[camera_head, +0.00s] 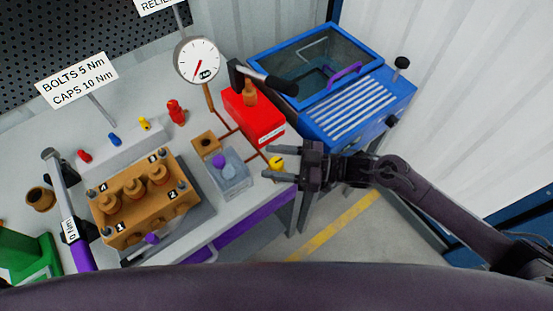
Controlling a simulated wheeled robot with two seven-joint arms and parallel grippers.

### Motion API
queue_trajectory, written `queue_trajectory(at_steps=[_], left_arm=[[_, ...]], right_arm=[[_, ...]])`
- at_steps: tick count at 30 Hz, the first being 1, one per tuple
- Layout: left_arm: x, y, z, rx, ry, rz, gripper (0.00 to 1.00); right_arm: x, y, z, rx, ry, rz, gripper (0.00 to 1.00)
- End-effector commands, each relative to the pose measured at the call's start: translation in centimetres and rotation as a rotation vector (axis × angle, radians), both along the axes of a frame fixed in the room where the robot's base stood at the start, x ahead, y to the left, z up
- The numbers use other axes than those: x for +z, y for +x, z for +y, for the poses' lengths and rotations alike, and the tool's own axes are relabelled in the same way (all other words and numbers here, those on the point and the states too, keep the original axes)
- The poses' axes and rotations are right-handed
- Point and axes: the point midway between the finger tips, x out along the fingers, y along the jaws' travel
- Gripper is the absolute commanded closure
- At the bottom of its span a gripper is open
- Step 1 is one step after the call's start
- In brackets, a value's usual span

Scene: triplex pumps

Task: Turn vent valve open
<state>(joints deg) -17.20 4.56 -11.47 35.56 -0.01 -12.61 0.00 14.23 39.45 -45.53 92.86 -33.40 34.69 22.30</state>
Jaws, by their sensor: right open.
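A small yellow knob (277,162), which looks like the vent valve, sits at the right front edge of the grey bench, beside the red pump box. My right gripper (270,162) comes in from the right with its jaws open. One finger shows above the yellow knob and the other below it in the picture. The knob appears between the fingertips, but I cannot tell whether they touch it. A red-brown pipe runs from the red box (262,127) toward the knob. My left gripper is out of view.
A pressure gauge (199,61) stands behind a clear box (229,174). A brass pump block (145,204) and a torque wrench (71,215) are at left. A blue cabinet (355,100) stands behind my right arm. Open floor (335,235) lies below the gripper.

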Motion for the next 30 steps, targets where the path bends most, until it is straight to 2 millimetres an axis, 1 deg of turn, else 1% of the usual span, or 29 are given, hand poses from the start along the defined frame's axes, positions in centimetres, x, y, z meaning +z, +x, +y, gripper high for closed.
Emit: queue_trajectory(at_steps=[2, 5, 8, 12, 15, 18, 22, 30], left_arm=[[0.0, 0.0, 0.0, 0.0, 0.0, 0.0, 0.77], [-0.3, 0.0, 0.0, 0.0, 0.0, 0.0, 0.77], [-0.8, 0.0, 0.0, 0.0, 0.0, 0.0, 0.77], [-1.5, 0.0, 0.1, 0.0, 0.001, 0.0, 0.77], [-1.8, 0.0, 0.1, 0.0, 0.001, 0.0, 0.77], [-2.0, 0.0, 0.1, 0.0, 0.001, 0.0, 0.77], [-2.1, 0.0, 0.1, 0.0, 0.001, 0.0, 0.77], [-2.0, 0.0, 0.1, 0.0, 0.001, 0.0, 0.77]], right_arm=[[-0.1, 0.0, 0.0, 0.0, -0.001, 0.001, 0.49], [-0.2, -0.1, -0.6, -0.001, -0.002, 0.001, 0.49], [-0.4, -0.3, -2.0, -0.002, -0.005, 0.002, 0.49], [-0.4, -0.6, -4.5, -0.001, -0.004, 0.002, 0.49], [-0.4, -0.9, -6.0, -0.001, -0.003, 0.001, 0.49], [-0.2, -1.0, -7.1, -0.001, -0.002, 0.0, 0.49], [-0.1, -1.1, -7.7, 0.0, 0.0, 0.0, 0.49], [0.0, -1.1, -7.7, 0.0, 0.0, 0.0, 0.49]])
